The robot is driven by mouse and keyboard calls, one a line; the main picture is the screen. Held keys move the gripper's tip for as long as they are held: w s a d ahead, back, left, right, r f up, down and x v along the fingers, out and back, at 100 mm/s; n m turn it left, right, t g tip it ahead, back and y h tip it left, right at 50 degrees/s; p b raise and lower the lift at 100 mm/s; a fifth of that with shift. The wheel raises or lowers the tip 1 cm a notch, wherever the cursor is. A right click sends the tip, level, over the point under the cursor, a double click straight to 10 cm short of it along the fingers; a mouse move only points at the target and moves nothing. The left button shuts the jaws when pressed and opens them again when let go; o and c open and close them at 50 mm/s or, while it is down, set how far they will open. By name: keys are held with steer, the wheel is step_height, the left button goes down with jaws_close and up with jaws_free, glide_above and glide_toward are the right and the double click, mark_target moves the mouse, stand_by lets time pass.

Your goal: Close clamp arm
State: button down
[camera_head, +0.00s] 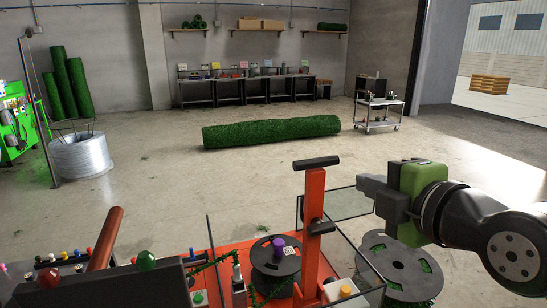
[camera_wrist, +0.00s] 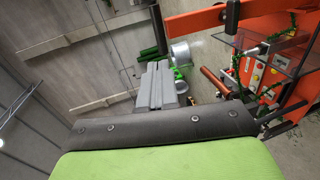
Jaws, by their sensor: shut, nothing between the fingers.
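The clamp arm (camera_head: 314,205) is an orange-red upright lever with a black T-shaped handle (camera_head: 316,163) on top. It stands raised on the orange machine, in the lower middle of the head view. In the wrist view the orange bar (camera_wrist: 198,20) crosses the upper right. My gripper (camera_head: 364,186), dark with a green body, is to the right of the clamp arm, at about the height of its upper part. Its fingers point left and look shut and empty, apart from the lever. In the wrist view the grey fingers (camera_wrist: 160,86) sit together.
A green-wound reel (camera_head: 398,270) sits below my gripper. A dark spool (camera_head: 275,262) with a purple knob is left of the lever. Clear guard panels (camera_head: 345,204) stand around the machine. A red-brown handle (camera_head: 105,238) is at left. Open floor lies beyond.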

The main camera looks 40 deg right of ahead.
mark_target(318, 162)
steer(key=p+x, duration=0.1)
steer(key=x, duration=1.2)
steer(key=shift+w+r+p, duration=0.1)
steer(key=shift+w+p, duration=0.25)
steer(key=shift+w, duration=0.1)
steer(key=shift+d, duration=0.1)
